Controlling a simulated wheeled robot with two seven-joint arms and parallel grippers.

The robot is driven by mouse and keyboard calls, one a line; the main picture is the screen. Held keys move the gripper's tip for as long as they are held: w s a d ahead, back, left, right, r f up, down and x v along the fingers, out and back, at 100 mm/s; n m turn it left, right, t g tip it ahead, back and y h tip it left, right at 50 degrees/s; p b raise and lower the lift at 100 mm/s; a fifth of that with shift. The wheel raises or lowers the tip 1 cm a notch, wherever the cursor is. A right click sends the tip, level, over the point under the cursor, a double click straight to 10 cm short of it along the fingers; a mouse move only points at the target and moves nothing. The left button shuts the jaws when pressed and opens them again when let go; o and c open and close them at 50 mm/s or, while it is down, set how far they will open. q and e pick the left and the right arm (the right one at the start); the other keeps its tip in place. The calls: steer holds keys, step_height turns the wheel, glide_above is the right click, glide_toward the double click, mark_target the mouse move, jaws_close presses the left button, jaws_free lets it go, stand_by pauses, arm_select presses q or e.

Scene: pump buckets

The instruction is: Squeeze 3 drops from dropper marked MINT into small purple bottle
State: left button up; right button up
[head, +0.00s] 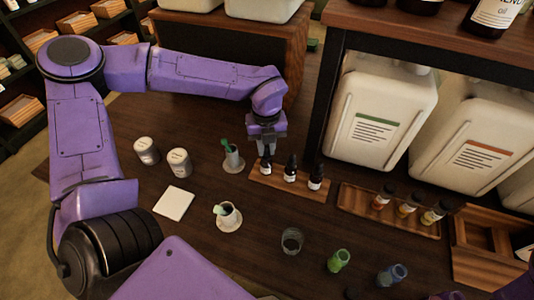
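My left gripper (266,149) points down over the leftmost of three dark dropper bottles (265,167) on a small wooden tray (262,182). Its fingertips are at the top of that bottle and hide its bulb. I cannot tell if they are closed on it. The middle dropper bottle (290,168) and the right one (316,177) stand clear with black tops. Their white labels are too small to read, so I cannot tell which is MINT. A small bluish bottle (392,275) at the front right may be the purple one. My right gripper is not in view.
Amber bottles (408,206) stand on a tray. Large white jugs (380,110) fill the shelf at right.

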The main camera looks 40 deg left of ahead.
arm_select(q)
steer(key=shift+r+p, duration=2.95)
steer(key=shift+r, duration=0.6)
steer(key=shift+f, duration=0.1)
